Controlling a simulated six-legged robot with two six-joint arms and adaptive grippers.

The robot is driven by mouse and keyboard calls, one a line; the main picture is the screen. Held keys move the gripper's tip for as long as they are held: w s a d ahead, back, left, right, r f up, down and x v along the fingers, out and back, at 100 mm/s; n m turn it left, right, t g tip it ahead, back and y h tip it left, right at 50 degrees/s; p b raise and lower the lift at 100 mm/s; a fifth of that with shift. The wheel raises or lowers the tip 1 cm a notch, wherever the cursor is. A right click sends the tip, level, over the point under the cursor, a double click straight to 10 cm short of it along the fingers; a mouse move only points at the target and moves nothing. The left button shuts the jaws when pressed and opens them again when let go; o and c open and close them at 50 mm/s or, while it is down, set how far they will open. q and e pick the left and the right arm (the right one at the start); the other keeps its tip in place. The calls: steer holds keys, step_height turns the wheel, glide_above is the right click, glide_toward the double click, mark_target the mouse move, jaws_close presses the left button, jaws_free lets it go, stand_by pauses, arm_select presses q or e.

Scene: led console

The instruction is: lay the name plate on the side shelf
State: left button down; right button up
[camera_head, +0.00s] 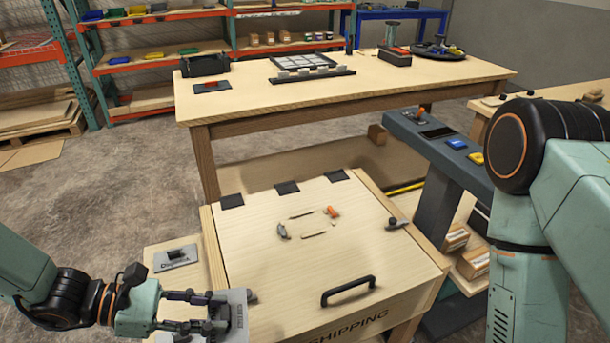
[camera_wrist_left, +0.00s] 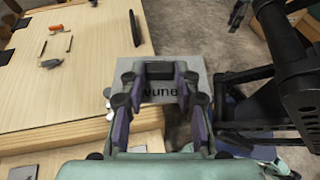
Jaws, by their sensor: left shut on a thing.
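My left gripper (camera_head: 212,312) is shut on a grey name plate (camera_head: 239,300) by the dark block on its face. In the left wrist view the plate (camera_wrist_left: 165,93) shows partly readable dark lettering between the fingers. The plate is held in the air near the front left corner of the shipping box. The side shelf (camera_head: 158,292) is the low pale wooden surface left of the box. A second grey plate (camera_head: 176,259) with a dark block and lettering lies on it. My right gripper is out of view.
The shipping box lid (camera_head: 285,265) carries a black handle (camera_head: 348,290), small loose parts and a latch (camera_head: 397,223). Behind stands a large wooden table (camera_head: 330,95). A dark console (camera_head: 450,160) with coloured buttons is to the right. The shelf is bare in front of the second plate.

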arm_select(q)
steer(key=w+r+n+t, duration=0.1)
steer(key=r, duration=0.1)
steer(key=w+a+r+n+t+y, duration=0.1)
steer(key=w+r+n+t, duration=0.1)
steer(key=w+r+n+t+y, duration=0.1)
steer(key=r+t, duration=0.1)
steer(key=shift+w+a+r+n, duration=0.2)
steer(key=shift+w+r+n, duration=0.1)
steer(key=shift+w+r, duration=0.1)
steer(key=shift+w+r+y, duration=0.25)
steer(key=shift+y, duration=0.05)
